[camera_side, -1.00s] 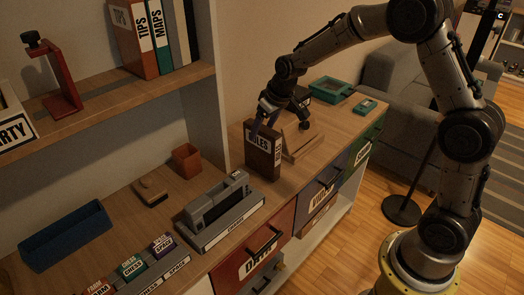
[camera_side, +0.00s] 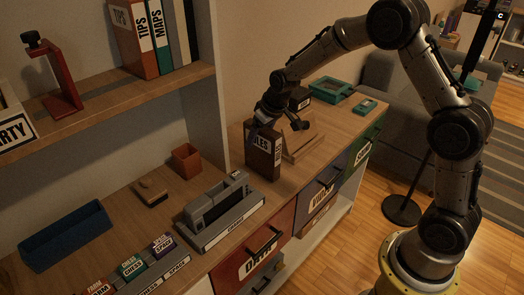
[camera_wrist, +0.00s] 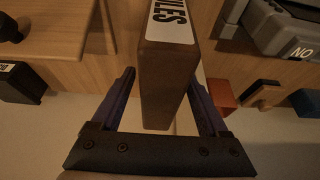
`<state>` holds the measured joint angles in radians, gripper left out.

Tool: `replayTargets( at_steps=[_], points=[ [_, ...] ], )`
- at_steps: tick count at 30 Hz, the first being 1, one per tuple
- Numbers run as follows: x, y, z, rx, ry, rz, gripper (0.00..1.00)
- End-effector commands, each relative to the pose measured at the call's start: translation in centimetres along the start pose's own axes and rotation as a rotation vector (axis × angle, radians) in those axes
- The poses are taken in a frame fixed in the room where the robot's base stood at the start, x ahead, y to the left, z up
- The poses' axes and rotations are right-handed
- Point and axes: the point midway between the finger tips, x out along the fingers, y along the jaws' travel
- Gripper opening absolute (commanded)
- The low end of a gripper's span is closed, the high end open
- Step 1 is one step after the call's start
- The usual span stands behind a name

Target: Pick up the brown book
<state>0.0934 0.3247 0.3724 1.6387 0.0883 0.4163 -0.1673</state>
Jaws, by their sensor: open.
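The brown book (camera_side: 264,158), with a white label reading "...LES", stands upright on the wooden counter near its middle. My gripper (camera_side: 255,128) is over the book's top in the side view, partly covering its label. In the wrist view, the brown book (camera_wrist: 168,75) stands between the two fingers of my open gripper (camera_wrist: 166,85), one on each side. A gap shows between the book and the left finger; the right finger is close to the book, and contact cannot be told.
A wooden stand (camera_side: 302,140) is just right of the book. A grey holder (camera_side: 222,208) is to the left, with an orange cup (camera_side: 186,158) behind it. A shelf divider (camera_side: 207,95) rises behind left. Drawers (camera_side: 262,248) line the counter's front.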

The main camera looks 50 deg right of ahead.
Motion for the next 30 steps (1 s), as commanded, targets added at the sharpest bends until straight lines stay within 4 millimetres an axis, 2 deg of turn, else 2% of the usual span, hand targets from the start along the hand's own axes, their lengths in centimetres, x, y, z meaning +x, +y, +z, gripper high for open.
replayTargets(
  at_steps=[10,11,23,30],
  points=[
    [0.13,0.0,0.03,0.0,0.0,0.0,0.78],
    [0.13,0.0,0.03,0.0,0.0,0.0,0.74],
    [0.12,0.0,0.04,0.0,0.0,0.0,0.02],
    [0.11,0.0,0.04,0.0,0.0,0.0,0.0]
  ],
)
